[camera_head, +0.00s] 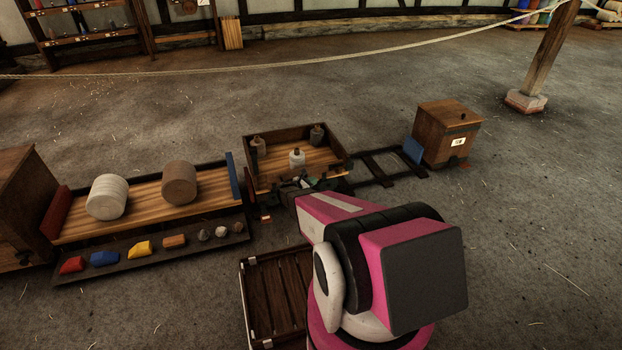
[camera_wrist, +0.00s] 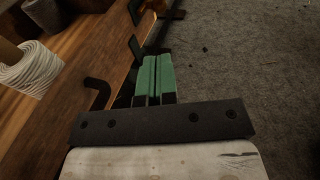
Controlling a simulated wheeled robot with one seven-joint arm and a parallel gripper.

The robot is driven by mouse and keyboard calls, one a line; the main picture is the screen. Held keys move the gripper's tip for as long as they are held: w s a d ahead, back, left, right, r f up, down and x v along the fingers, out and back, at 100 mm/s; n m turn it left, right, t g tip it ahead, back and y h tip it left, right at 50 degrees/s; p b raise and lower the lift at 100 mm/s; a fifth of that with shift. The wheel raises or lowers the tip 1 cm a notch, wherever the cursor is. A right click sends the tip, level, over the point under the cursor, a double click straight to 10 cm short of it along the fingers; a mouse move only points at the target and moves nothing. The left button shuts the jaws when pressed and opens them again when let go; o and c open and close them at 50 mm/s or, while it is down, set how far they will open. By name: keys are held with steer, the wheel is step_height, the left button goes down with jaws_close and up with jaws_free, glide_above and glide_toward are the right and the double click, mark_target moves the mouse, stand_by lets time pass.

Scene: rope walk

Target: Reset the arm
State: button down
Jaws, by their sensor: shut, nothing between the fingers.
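My arm, pink, white and black, reaches from the lower right toward an open wooden tray (camera_head: 262,182). My gripper (camera_head: 312,184) is at the tray's near edge, partly hidden by my own arm. In the wrist view its green fingers (camera_wrist: 153,80) lie side by side, shut with nothing between them. The wrist view shows the tray's wooden boards (camera_wrist: 75,65) on the left and grey floor on the right. I cannot tell whether the fingers touch the tray.
Small bottle-like pieces stand in the tray, including a white one (camera_head: 297,158). To its left a wooden rack (camera_head: 145,215) bears two rolls, with several small coloured blocks in front. A slatted crate (camera_head: 278,290) lies nearer. A wooden box (camera_head: 446,130) and a post (camera_head: 550,55) stand right.

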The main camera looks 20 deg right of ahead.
steer(key=s+a+r+m+g+y, duration=0.3)
steer(key=s+r+m+g+y, duration=0.25)
steer(key=s+r+m, duration=0.85)
steer(key=s+a+r+m+y, duration=0.8)
steer(key=s+a+r, duration=0.3)
steer(key=s, duration=0.4)
steer(key=shift+s+a+r+g+y, duration=0.2)
steer(key=shift+a+r+g+y, duration=0.25)
steer(key=shift+y, duration=0.4)
